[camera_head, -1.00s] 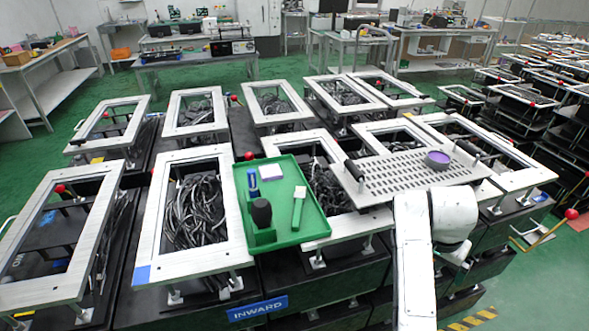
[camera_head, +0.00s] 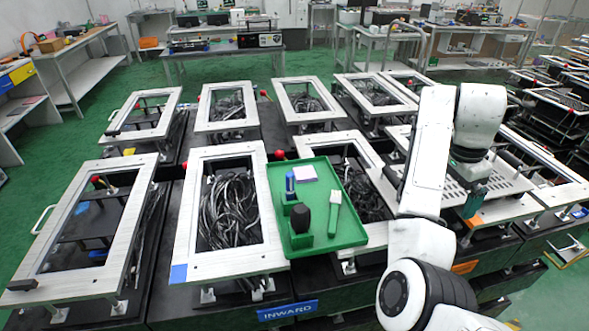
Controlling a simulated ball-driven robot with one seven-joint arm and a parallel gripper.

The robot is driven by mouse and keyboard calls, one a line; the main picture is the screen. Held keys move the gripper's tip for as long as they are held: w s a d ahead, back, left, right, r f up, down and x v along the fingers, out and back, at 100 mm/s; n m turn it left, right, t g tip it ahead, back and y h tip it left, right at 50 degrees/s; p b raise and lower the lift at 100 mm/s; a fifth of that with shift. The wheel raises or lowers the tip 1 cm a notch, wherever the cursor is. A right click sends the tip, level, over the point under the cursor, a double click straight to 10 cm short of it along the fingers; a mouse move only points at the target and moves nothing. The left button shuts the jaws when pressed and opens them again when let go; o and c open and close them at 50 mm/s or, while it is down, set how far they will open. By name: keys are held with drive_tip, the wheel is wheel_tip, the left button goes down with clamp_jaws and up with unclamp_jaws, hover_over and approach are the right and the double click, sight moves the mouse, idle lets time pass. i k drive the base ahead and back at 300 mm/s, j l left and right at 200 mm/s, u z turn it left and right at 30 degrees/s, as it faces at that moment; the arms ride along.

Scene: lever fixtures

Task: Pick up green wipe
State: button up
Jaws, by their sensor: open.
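A green tray (camera_head: 345,236) rests on the fixture frames near the middle. A small flat pale lilac-white pad (camera_head: 304,173) lies at its back. A brush-like tool (camera_head: 333,212) with a pale, greenish handle lies at its right side. I cannot tell for sure which of these is the green wipe; no plainly green cloth shows. My gripper (camera_head: 474,203) points down over the perforated plate at the right, well apart from the tray. It is open, and its fingertips are small and hard to make out.
A blue bottle (camera_head: 290,182) and a black rounded object (camera_head: 300,218) stand in the tray's left side. A perforated plate (camera_head: 505,187) lies right of the tray, partly behind my arm. Several silver frames with red-knobbed levers surround the tray. Free room lies above it.

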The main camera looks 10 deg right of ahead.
sight(303, 174)
drive_tip(key=i+j, duration=0.2)
drive_tip(key=j, duration=0.15)
drive_tip(key=i+j, duration=0.25)
drive_tip(key=j, duration=0.15)
drive_tip(key=i+j, duration=0.2)
drive_tip(key=j, duration=0.15)
drive_tip(key=i+j, duration=0.25)
drive_tip(key=j, duration=0.1)
